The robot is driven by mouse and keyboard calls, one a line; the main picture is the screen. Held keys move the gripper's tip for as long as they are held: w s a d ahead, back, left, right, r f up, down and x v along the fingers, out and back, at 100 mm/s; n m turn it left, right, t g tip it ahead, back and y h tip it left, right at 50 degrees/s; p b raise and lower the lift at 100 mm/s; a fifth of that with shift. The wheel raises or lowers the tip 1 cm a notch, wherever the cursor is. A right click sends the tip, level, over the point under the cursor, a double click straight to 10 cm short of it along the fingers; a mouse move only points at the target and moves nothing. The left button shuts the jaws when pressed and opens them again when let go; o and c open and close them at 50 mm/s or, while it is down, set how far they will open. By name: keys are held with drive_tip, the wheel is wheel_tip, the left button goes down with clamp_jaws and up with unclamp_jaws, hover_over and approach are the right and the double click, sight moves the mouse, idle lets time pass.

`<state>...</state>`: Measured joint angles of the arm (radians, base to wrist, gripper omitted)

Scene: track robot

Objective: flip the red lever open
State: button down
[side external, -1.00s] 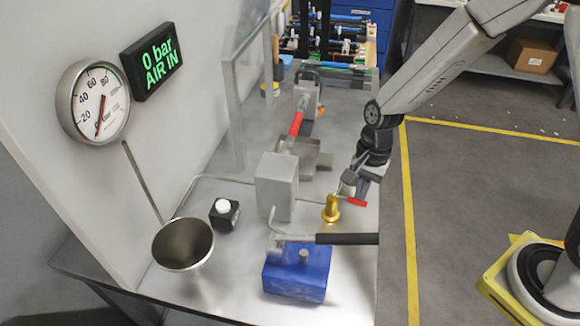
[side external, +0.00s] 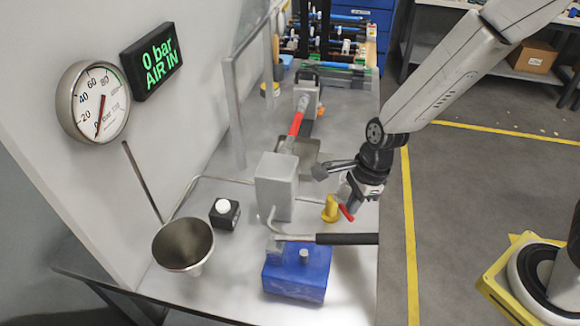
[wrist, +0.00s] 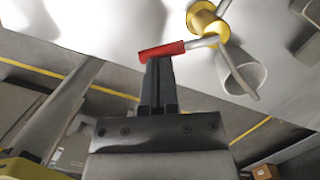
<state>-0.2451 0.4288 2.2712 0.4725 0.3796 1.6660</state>
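The red lever (side external: 347,213) is a short red-sleeved handle on a brass valve (side external: 330,209) near the right edge of the metal bench. In the side view it slants down to the right from the valve. In the wrist view the red lever (wrist: 162,51) lies across the tips of my gripper (wrist: 159,62), with the brass valve (wrist: 206,22) to its right. My gripper's two dark fingers look close together, with their tips at or against the sleeve. I cannot tell whether they touch it. In the side view my gripper (side external: 348,202) is just above the lever.
A blue block (side external: 297,270) with a black-handled bar (side external: 347,239) stands in front of the valve. A grey box (side external: 277,186) is to the left. A red-handled clamp (side external: 296,123) stands behind.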

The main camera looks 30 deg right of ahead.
drive_tip(key=shift+a+m, duration=0.55)
drive_tip(key=shift+m, duration=0.35)
drive_tip(key=shift+w+a, duration=0.15)
drive_tip(key=shift+a, duration=0.5)
drive_tip(key=shift+w+d, duration=0.1)
drive_tip(key=shift+w+d, duration=0.3)
drive_tip(key=shift+w, duration=0.4)
drive_tip(key=shift+s+d+r, duration=0.35)
drive_tip(key=shift+d+r, duration=0.1)
drive_tip(key=shift+d, duration=0.1)
drive_tip(key=s+d+r, duration=0.2)
drive_tip(key=d+r, duration=0.1)
drive_tip(key=r, duration=0.8)
drive_tip(key=shift+d, duration=0.2)
